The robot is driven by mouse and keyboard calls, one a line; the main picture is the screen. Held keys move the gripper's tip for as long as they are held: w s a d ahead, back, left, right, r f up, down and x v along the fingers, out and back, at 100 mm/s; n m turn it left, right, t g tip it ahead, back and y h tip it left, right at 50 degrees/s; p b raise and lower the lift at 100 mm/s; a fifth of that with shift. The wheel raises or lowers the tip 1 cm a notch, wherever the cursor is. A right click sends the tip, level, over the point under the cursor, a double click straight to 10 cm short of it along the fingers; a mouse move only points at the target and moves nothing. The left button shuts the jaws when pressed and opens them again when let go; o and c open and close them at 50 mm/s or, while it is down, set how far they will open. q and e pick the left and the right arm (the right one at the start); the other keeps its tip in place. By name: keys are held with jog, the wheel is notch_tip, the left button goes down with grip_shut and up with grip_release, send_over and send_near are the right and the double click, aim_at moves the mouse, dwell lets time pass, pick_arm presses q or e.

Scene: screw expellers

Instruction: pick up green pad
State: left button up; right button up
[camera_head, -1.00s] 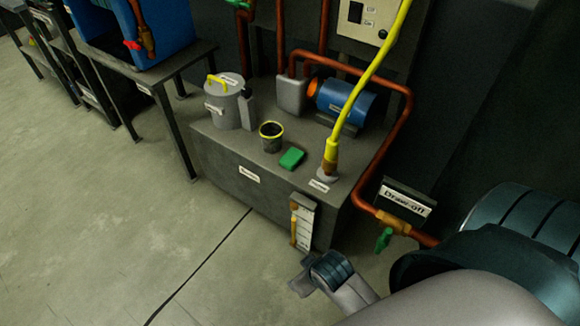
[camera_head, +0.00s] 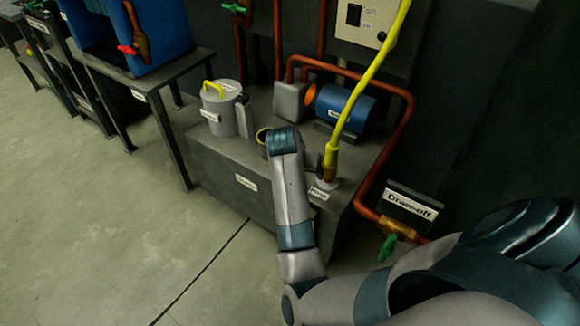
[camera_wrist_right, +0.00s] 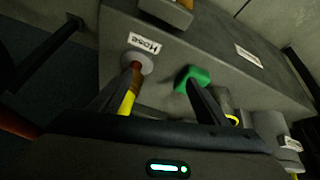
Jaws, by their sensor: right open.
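The green pad (camera_wrist_right: 197,74) lies on top of the grey tank (camera_wrist_right: 165,62) in the right wrist view, beside one finger of my right gripper (camera_wrist_right: 162,88), which partly covers it. The gripper is open, with nothing between its fingers. In the head view my right arm reaches over the tank (camera_head: 225,160) and hides the pad; the gripper's fingers are mostly hidden by the wrist. My left gripper is in neither view.
A yellow hose (camera_head: 362,85) rises from the "Hose" fitting near my wrist. A copper pipe (camera_head: 400,135) runs at right.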

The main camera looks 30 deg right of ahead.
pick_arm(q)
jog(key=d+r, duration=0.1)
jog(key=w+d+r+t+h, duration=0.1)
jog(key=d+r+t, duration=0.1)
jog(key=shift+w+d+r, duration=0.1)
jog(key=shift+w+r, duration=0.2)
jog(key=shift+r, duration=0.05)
pick_arm(e)
jog(key=w+a+r+m+g+y, duration=0.1)
jog(key=w+a+r+m, duration=0.1)
jog(key=w+r, duration=0.6)
jog(key=shift+w+a+r+m, duration=0.15)
jog(key=shift+w+a+m, duration=0.25)
jog(key=shift+w+m, duration=0.35)
jog(key=b+x, duration=0.2)
jog(key=x, duration=0.9)
jog(key=shift+s+b, duration=0.1)
jog(key=shift+b, duration=0.3)
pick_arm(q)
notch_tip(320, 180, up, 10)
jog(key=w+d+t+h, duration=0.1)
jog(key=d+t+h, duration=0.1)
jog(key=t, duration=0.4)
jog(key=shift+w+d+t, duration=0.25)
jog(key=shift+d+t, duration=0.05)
pick_arm(e)
jog(key=shift+d+f, duration=0.2)
jog(key=shift+f, duration=0.4)
